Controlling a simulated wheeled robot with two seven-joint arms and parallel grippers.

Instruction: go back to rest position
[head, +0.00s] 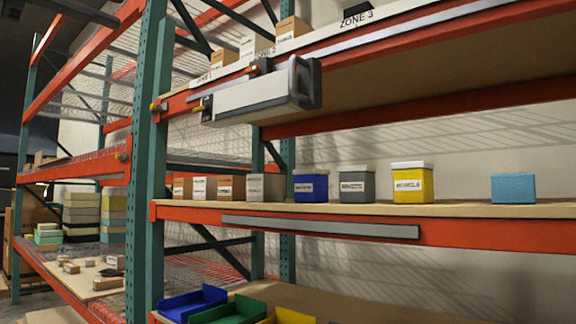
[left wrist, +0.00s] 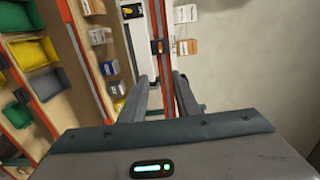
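In the left wrist view, my left gripper (left wrist: 160,80) is open, its two grey fingers apart with nothing held between them. An orange-red shelf beam (left wrist: 165,60) shows beyond and between the fingertips; I cannot tell how far off it is. A small green-lit indicator (left wrist: 152,168) shows on the grey body at the bottom. In the head view, a white console-like box (head: 250,97) with a dark grey end sits at the upper shelf's front beam. Neither gripper shows in the head view. My right gripper is out of sight.
A tall rack with a green upright (head: 150,150) stands ahead. Its middle shelf holds blue (head: 311,187), grey (head: 356,186), yellow (head: 411,184) and light blue (head: 513,188) boxes. Open bins (head: 232,311) are below. A pale wall (left wrist: 245,60) is right in the wrist view.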

